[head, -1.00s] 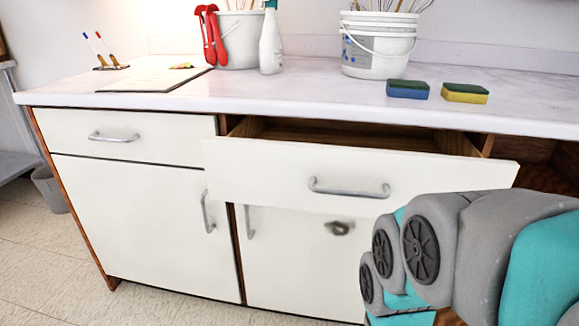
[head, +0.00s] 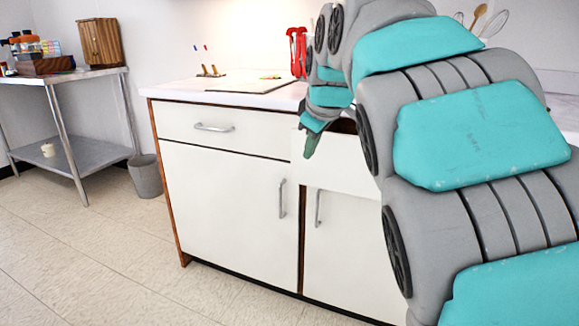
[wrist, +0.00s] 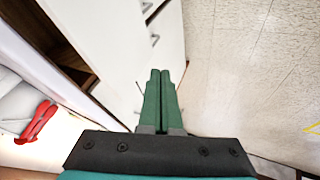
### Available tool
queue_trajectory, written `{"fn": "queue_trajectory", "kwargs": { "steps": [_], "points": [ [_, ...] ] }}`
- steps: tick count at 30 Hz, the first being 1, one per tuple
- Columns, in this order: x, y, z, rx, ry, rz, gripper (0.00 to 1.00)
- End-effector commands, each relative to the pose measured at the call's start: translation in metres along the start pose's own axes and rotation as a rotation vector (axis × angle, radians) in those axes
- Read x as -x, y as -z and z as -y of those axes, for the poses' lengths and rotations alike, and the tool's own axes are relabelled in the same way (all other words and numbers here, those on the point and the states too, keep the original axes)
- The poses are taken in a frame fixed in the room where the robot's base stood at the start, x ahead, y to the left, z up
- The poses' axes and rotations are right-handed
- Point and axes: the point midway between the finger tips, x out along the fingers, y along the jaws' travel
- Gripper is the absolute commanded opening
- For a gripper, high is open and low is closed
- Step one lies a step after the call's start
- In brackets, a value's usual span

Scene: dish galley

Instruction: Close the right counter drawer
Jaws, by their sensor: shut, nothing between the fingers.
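The right counter drawer (head: 338,162) is a white front under the counter. It stands pulled out, with a dark gap above it in the head view. My arm hides most of it and its handle there. The wrist view shows the brown drawer inside (wrist: 72,48) behind the white front (wrist: 105,60). My gripper (head: 309,150) has green fingers, pointing down by the left end of the drawer front. In the wrist view the fingers (wrist: 161,80) lie side by side, shut and empty, over the white fronts and the floor edge. I cannot tell whether they touch the drawer.
The left drawer (head: 250,134) is closed above a closed cupboard door (head: 225,205). The counter (head: 225,96) holds a board (head: 248,86) and red-handled tools (head: 297,48). A grey bin (head: 145,176) and a metal table (head: 70,76) stand at left. The floor before the cabinet is clear.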

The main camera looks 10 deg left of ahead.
Motion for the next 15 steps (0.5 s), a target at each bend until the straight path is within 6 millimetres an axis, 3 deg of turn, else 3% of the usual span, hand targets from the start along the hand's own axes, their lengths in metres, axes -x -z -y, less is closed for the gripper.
{"fn": "queue_trajectory", "kwargs": {
  "steps": [3, 5, 11, 15],
  "points": [
    [-0.001, 0.025, -0.002, 0.076, -0.012, -0.036, 0.0],
    [-0.001, 0.031, -0.002, 0.093, -0.015, -0.044, 0.0],
    [-0.007, 0.033, -0.002, 0.104, -0.014, -0.047, 0.0],
    [-0.022, 0.034, -0.002, 0.102, -0.013, -0.047, 0.0]
  ]
}}
